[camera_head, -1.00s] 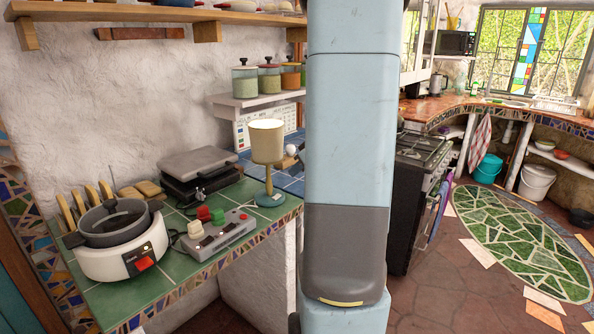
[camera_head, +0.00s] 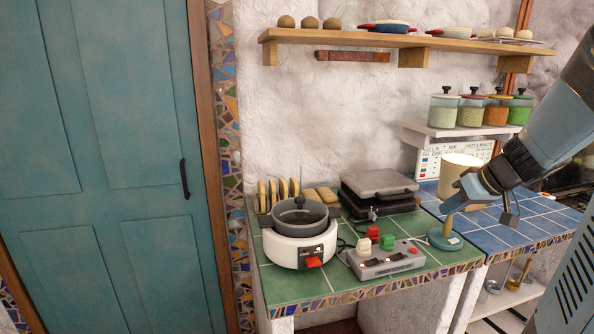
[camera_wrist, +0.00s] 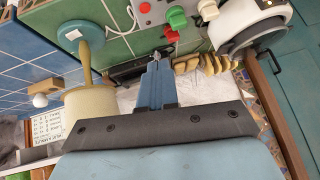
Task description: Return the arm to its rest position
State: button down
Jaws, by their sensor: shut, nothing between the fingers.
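My arm (camera_head: 560,115) reaches in from the upper right in the head view. My gripper (camera_head: 452,202) is at its end, beside the table lamp (camera_head: 462,170) and above the counter, partly overlapping the lamp in the picture. In the wrist view, my gripper (camera_wrist: 155,66) shows its blue fingers together with nothing between them. The lamp's cream shade (camera_wrist: 91,106) lies left of the fingers there. I cannot tell how much clearance there is between gripper and lamp.
The green-tiled counter (camera_head: 340,290) holds a white cooker (camera_head: 300,250), a control box (camera_head: 385,260) and a dark press grill (camera_head: 378,190). A blue-tiled counter (camera_head: 510,236) adjoins it. A shelf with jars (camera_head: 470,108) is behind the arm. A teal door (camera_head: 100,170) is at left.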

jog(key=s+a+r+m+h, duration=0.1)
jog(key=s+a+r+h, duration=0.1)
jog(key=s+a, duration=0.4)
jog(key=s+a+r+m+g+h, duration=0.1)
jog(key=s+a+r, duration=0.2)
jog(key=s+a, duration=0.3)
jog(key=shift+s+a+r+m+h, duration=0.3)
jog(key=shift+s+a+m+h, duration=0.1)
jog(key=shift+s, duration=2.45)
